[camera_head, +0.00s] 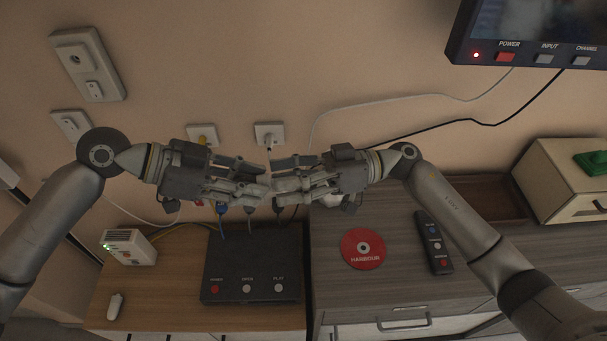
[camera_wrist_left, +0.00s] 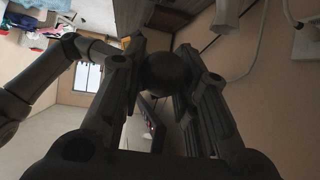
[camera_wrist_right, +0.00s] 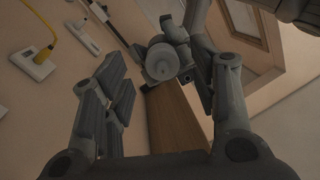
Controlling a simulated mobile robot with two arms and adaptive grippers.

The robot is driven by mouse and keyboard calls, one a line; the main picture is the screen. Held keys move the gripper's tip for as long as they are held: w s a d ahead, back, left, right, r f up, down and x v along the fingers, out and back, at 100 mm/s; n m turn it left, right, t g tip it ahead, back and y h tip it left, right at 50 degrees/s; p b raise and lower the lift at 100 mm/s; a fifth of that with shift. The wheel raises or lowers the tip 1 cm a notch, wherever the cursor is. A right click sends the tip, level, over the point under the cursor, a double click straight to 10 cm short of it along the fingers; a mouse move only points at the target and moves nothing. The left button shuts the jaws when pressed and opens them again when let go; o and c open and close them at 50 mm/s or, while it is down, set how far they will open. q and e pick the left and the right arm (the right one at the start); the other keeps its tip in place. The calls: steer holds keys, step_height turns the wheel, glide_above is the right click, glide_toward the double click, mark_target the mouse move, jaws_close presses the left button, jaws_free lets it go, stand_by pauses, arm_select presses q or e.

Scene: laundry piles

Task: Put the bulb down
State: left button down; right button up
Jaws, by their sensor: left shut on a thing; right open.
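My left gripper (camera_head: 262,182) and my right gripper (camera_head: 280,180) meet tip to tip in front of the wall, above the furniture tops. In the left wrist view a dark rounded thing, seemingly the bulb (camera_wrist_left: 168,76), sits between the left fingers, which are shut on it. In the right wrist view a grey round end, likely of the same bulb (camera_wrist_right: 161,62), shows ahead among the left fingers. The right fingers are apart, with the grey end near the right-hand finger; I cannot tell whether they touch. In the head view the grippers hide the bulb.
Below are a wooden top (camera_head: 150,290) with a black box (camera_head: 250,265) and a white router (camera_head: 129,247), and a grey-brown cabinet (camera_head: 400,290) with a red disc (camera_head: 362,248) and a remote (camera_head: 433,242). Cables hang behind the grippers. Clear wood lies beside the router.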

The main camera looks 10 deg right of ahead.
steer(key=shift+a, duration=0.1)
jaws_close()
arm_select(q)
steer(key=c, duration=1)
jaws_free()
steer(key=shift+c, duration=0.2)
